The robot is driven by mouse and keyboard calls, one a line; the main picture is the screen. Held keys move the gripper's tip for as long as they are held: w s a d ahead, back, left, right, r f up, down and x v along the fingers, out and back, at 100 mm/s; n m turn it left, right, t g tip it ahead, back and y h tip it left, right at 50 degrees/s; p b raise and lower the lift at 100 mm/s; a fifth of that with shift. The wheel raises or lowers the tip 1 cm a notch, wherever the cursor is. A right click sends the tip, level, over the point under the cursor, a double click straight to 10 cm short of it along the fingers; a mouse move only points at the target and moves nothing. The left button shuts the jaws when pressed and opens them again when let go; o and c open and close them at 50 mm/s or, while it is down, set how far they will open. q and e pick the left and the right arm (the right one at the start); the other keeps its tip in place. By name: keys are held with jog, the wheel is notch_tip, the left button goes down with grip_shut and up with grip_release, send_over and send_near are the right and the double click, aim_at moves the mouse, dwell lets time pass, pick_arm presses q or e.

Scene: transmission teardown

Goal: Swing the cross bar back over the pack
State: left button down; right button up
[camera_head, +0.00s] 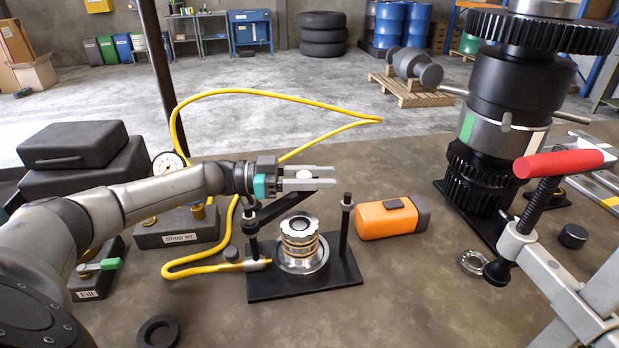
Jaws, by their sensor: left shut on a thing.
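The pack (299,240) is a silver stack with brass-coloured rings. It stands upright on a black base plate (345,272) between two black posts. The black cross bar (277,209) runs from the left post (249,228) up and to the right, away from the right post (345,222), and looks angled behind the pack. My left gripper (314,177) reaches in from the left and is shut on a pale knob (303,175) at the bar's far end. The fingers partly hide the knob and bar end. My right gripper is not in view.
An orange case (388,218) lies right of the fixture. A yellow hose (190,268) loops around its left side to the shop air box (177,230). A tall black gear assembly (505,110) and a red-handled clamp (560,163) stand at right. The front middle of the table is clear.

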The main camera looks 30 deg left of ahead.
pick_arm(q)
jog(key=shift+s+d+m+g+h, duration=0.25)
jog(key=shift+d+m+g+h, duration=0.2)
jog(key=shift+d+g, duration=0.2)
jog(key=c, duration=0.5)
grip_release()
jog(key=shift+a, duration=0.1)
jog(key=b+v, duration=0.1)
jog(key=v, duration=0.6)
jog(key=shift+s+a, duration=0.1)
jog(key=shift+a, duration=0.05)
